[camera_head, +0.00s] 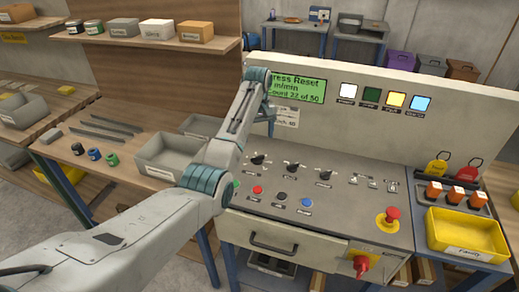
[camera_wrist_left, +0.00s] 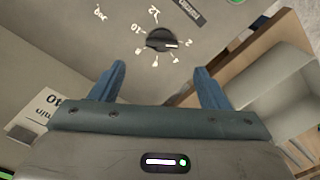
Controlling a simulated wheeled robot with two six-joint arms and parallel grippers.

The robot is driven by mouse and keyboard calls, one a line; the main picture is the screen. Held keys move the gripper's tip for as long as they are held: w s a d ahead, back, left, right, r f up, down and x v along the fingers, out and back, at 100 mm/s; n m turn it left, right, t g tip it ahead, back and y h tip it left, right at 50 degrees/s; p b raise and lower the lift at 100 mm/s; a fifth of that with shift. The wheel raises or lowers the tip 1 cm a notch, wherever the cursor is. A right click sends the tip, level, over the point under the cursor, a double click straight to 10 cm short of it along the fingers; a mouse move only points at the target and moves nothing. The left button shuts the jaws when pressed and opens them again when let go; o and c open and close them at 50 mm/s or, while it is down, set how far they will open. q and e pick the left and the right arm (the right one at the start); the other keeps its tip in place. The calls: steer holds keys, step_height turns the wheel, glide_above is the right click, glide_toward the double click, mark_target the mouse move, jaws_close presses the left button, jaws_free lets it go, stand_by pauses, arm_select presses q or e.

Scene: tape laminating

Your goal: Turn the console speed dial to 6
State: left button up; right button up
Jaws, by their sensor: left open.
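The black speed dial (camera_wrist_left: 160,40) sits on the grey panel in the left wrist view, with white numbers from 2 to 12 around it. Its white pointer mark lies toward the 2. In the head view I take it to be the leftmost black dial (camera_head: 258,158). My left gripper (camera_wrist_left: 160,67) is open. Its two blue fingers are apart, and the dial shows beyond the gap between them, apart from both. In the head view my left gripper (camera_head: 270,120) is partly hidden by my forearm, above the dial row. My right gripper is not in view.
Two more dials (camera_head: 292,167) (camera_head: 324,174) stand to the right, with push buttons (camera_head: 257,190) below. A red emergency button (camera_head: 392,214) is at the panel's right. A green display (camera_head: 297,86) is behind. A grey bin (camera_head: 172,156) stands left of the console.

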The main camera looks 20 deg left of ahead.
arm_select(q)
steer(key=p, duration=0.1)
glide_above(257, 157)
step_height(257, 157, down, 4)
steer(key=shift+f, duration=0.15)
steer(key=f, duration=0.2)
steer(key=f+p, duration=0.1)
steer(key=f, duration=0.1)
steer(key=shift+w, duration=0.25)
steer(key=shift+f, duration=0.25)
steer(key=shift+c, duration=0.4)
steer(key=c, duration=0.9)
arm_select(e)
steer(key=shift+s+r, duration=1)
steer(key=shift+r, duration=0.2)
